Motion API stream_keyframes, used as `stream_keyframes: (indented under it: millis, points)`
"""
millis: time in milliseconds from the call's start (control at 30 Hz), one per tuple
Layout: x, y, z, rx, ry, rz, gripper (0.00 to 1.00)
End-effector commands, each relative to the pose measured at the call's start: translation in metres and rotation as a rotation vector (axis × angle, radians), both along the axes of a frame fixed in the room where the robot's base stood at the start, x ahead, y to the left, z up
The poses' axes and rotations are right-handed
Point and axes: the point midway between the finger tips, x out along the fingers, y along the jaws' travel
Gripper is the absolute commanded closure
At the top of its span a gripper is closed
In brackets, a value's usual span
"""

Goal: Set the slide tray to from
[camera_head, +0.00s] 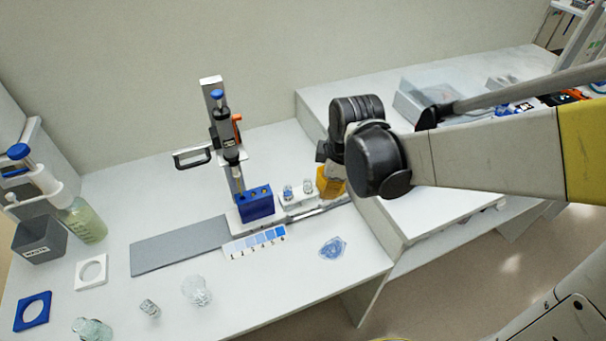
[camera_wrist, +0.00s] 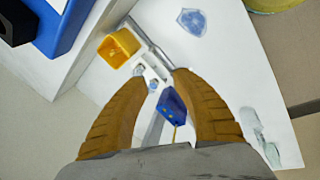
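A white slide tray (camera_head: 299,206) with two small clear vials sits on a metal rail, right of the blue block (camera_head: 256,204) under the upright dispenser stand (camera_head: 222,130). In the wrist view the tray (camera_wrist: 149,72) shows between my fingertips, with a yellow open box (camera_wrist: 119,47) at one end and the blue block (camera_wrist: 173,105) at the other. My gripper (camera_wrist: 157,77) is open, its two tan fingers apart with nothing held between them. In the head view my arm's wrist hides most of the gripper. I cannot tell whether the fingers touch the tray.
A blue scale strip (camera_head: 256,242) and a blue-marked patch (camera_head: 333,248) lie in front of the rail. A grey plate (camera_head: 180,248) lies left. Glassware (camera_head: 197,291) stands at the front. A raised white bench (camera_head: 325,115) borders the right.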

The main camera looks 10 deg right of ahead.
Motion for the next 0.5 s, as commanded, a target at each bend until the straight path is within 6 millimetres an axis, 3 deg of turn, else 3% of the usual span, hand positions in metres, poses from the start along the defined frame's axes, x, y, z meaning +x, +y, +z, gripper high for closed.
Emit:
stream_keyframes:
  millis: [33, 200, 500]
  points:
    - [0.011, 0.005, -0.014, -0.026, 0.02, 0.093, 0.68]
    - [0.027, 0.016, -0.056, -0.096, 0.077, 0.376, 0.68]
    - [0.034, 0.021, -0.09, -0.125, 0.102, 0.514, 0.68]
